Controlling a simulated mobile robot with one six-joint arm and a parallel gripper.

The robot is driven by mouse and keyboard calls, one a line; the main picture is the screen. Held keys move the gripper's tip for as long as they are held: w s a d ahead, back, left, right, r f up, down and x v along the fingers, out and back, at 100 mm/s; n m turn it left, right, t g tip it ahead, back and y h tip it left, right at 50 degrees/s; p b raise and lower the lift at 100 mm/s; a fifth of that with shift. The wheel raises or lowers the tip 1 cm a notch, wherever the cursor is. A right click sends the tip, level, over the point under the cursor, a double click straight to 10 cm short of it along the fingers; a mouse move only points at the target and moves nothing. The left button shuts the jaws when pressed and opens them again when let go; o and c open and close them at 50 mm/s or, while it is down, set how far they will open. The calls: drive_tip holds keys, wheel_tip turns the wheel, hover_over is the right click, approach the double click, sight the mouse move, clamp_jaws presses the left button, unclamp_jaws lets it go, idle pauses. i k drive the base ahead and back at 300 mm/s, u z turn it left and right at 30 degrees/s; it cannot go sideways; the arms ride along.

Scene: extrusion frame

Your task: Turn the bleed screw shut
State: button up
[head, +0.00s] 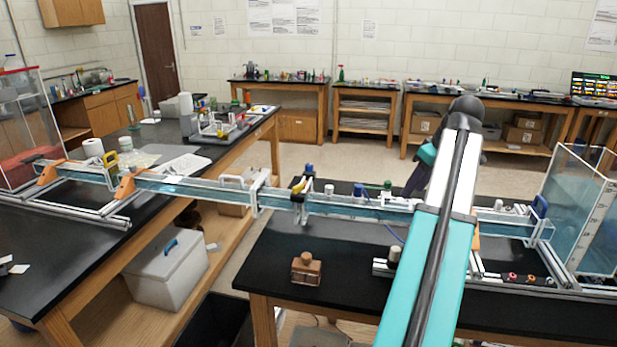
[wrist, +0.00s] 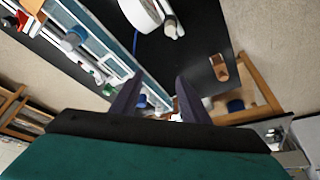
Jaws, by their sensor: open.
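I cannot make out with certainty which small part is the bleed screw. A long clear channel (head: 350,206) with blue water runs along an extrusion frame across both benches; it also shows in the wrist view (wrist: 97,30). Small fittings sit along it: a blue-topped one (head: 308,170), a green one (head: 387,186) and a pale knob (head: 498,205). My gripper (wrist: 159,76) is open with nothing between its fingers, above the bench beside the channel. In the head view my arm partly hides it, and a dark finger shows beside the arm.
A wooden block with a knob (head: 306,269) stands on the near bench, left of my arm. A grey-topped cylinder (head: 393,254) and several coloured knobs (head: 513,277) lie by the rail. A clear tank (head: 588,215) closes the right end. Open bench lies around the block.

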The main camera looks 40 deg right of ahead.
sight(329, 188)
drive_tip(key=z, duration=0.05)
drive_tip(key=i, duration=0.9)
